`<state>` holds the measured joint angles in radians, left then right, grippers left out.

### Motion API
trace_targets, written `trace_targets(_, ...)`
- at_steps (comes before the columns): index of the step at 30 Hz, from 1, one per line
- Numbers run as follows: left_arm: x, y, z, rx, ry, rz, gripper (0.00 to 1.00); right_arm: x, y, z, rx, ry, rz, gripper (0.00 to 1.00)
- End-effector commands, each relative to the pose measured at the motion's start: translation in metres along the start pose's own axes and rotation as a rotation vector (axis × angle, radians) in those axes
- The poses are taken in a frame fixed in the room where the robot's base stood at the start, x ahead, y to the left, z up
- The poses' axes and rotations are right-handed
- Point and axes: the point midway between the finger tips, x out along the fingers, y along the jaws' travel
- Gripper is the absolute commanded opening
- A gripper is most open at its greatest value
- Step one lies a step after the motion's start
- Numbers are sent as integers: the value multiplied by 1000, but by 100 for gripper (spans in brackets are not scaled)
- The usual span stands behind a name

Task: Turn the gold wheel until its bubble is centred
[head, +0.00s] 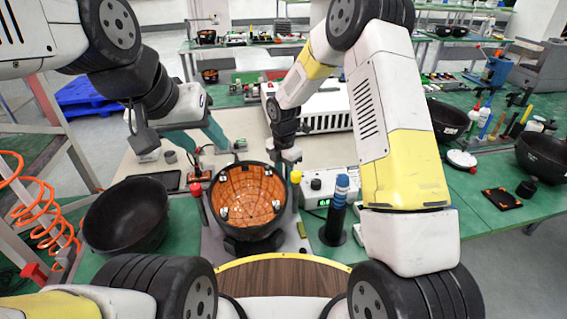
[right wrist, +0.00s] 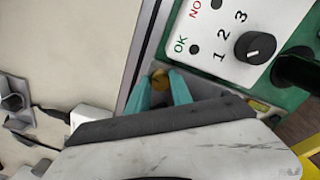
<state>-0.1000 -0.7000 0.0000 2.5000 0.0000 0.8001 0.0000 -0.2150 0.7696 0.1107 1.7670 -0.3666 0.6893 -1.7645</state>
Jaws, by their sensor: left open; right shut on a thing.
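The gold wheel (right wrist: 160,79) shows in the right wrist view as a small gold-brown piece between the teal fingers of my right gripper (right wrist: 163,88). The fingers are shut on it and cover most of it. In the head view my right gripper (head: 289,162) is at the right rim of the black bowl, largely hidden by its own arm. A yellow cap (head: 296,177) shows just below it; I cannot tell whether this is the wheel. My left gripper (head: 212,148) is open and empty behind the bowl. I cannot make out a bubble in either view.
The black bowl (head: 248,241) with an orange gridded inside stands at the centre. A control box (head: 331,188) with a black knob and a dark post (head: 336,220) stand to its right. An empty black bowl (head: 127,215) and a red-topped post (head: 196,189) are to its left.

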Motion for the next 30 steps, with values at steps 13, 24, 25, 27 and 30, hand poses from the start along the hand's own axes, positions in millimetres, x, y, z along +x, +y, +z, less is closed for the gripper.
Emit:
trace_targets(13,0,0,0,0,0,0,48,-1,0,-1,398,0,1,0)
trace_targets(24,0,0,0,0,0,0,48,-1,0,-1,595,0,2,0)
trace_targets(25,0,0,0,0,0,0,48,-1,0,-1,604,0,2,0)
trace_targets(27,0,0,0,0,0,0,48,-1,0,-1,620,0,2,0)
trace_targets(30,0,0,0,0,0,0,48,-1,0,-1,637,1,2,0)
